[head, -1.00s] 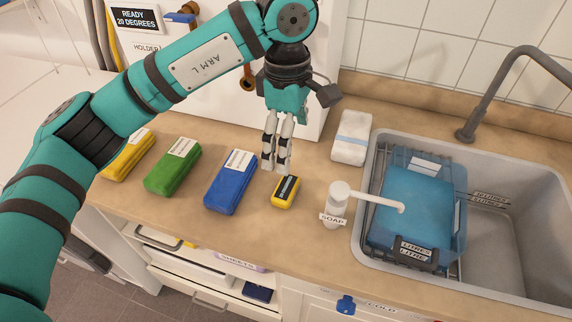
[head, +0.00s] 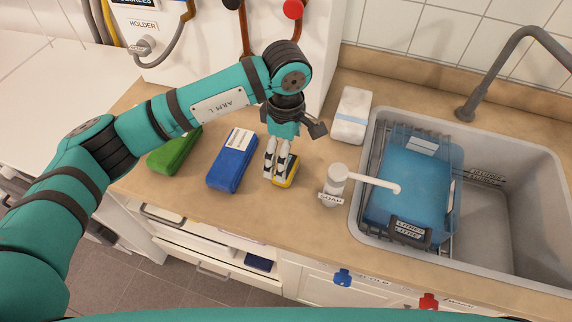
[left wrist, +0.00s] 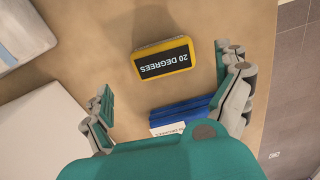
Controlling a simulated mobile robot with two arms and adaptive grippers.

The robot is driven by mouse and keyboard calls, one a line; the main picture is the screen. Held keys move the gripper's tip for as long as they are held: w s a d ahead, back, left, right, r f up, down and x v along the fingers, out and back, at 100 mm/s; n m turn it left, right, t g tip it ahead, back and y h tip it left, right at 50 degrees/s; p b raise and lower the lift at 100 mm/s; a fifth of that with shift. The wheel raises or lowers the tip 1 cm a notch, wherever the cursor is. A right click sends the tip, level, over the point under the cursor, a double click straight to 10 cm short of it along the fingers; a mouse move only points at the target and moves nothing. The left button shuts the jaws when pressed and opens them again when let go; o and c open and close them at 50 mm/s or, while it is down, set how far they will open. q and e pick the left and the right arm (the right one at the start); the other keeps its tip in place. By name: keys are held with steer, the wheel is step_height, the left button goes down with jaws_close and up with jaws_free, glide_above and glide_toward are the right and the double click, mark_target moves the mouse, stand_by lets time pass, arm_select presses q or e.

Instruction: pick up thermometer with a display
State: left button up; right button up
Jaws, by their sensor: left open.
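The thermometer (head: 288,173) is a small yellow block with a dark display, lying on the counter between the blue case and the soap bottle. In the left wrist view the thermometer (left wrist: 162,59) shows its display reading "20 DEGREES", upside down. My left gripper (head: 277,176) points down over it and hides part of it in the head view. In the left wrist view the left gripper (left wrist: 170,95) has its fingers wide apart, with nothing between them. The thermometer lies beyond the fingertips there. My right gripper is not in view.
A blue case (head: 233,161) and a green case (head: 174,151) lie left of the thermometer. A white soap bottle (head: 334,188) with a long spout stands right of it. A white pack (head: 351,113) lies behind, beside the sink (head: 512,215) holding a blue container (head: 407,190).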

arm_select(q)
steer(key=f, duration=0.1)
steer(key=f+p, duration=0.1)
steer(key=f, duration=0.1)
steer(key=f+p, duration=0.1)
steer(key=shift+s+f, duration=0.25)
steer(key=shift+f, duration=0.25)
steer(key=c, duration=1.1)
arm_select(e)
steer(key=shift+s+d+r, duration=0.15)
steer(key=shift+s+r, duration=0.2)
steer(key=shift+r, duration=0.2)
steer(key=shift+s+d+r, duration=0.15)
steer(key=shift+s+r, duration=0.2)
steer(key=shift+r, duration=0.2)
